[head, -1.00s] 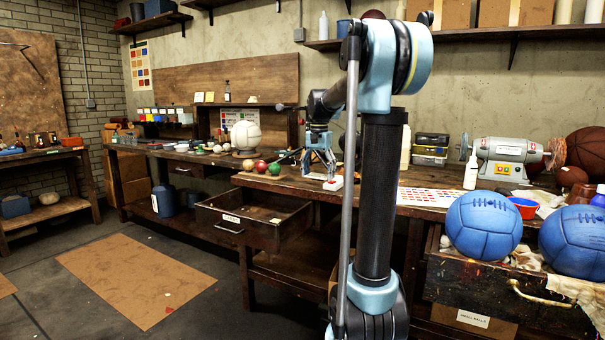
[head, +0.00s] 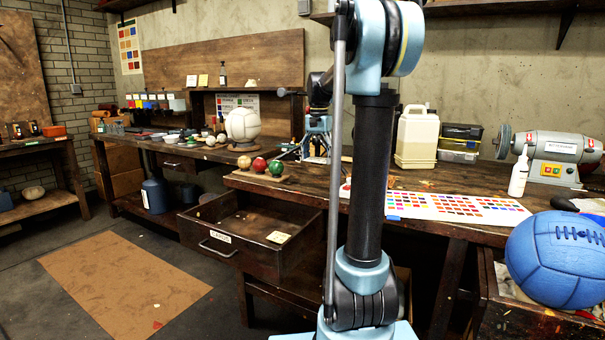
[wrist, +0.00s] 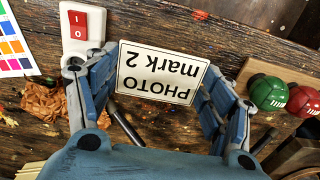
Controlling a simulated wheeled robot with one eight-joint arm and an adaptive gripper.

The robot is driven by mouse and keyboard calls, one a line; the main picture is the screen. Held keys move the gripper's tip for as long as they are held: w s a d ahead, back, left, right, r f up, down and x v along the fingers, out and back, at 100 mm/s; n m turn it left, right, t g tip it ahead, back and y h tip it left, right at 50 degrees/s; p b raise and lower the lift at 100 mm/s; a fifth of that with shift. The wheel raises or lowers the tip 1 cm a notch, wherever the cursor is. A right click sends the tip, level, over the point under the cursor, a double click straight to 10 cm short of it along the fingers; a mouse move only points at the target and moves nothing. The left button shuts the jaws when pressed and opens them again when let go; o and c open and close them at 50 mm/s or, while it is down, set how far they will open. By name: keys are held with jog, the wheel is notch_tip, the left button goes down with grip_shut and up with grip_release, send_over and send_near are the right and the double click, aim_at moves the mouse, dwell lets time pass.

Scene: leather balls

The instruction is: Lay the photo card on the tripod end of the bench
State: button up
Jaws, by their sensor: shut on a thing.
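The photo card (wrist: 160,72), white with a dark border and upside-down lettering "PHOTO mark 2", is held between the two fingers of my gripper (wrist: 158,85) in the wrist view. The card is above the dark wooden bench (wrist: 165,20). In the head view my gripper (head: 318,142) is over the bench (head: 310,182), left of my arm column, and I cannot make out the card there. I cannot clearly pick out a tripod in either view.
A white box with a red switch (wrist: 80,28) and a colour chart (wrist: 14,45) lie beside the gripper. Red (head: 259,164) and green (head: 276,167) balls sit at the bench's left end, above an open drawer (head: 245,235). A jug (head: 416,140) stands behind.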

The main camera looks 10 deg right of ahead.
send_over(317, 189)
jog(key=f, duration=0.5)
jog(key=shift+w+d, duration=0.1)
jog(key=shift+d, duration=0.1)
jog(key=shift+a+f, duration=0.15)
jog(key=shift+f, duration=2.35)
jog(key=o, duration=0.9)
jog(key=shift+c, duration=0.2)
jog(key=r, duration=1.2)
jog(key=shift+s, duration=0.2)
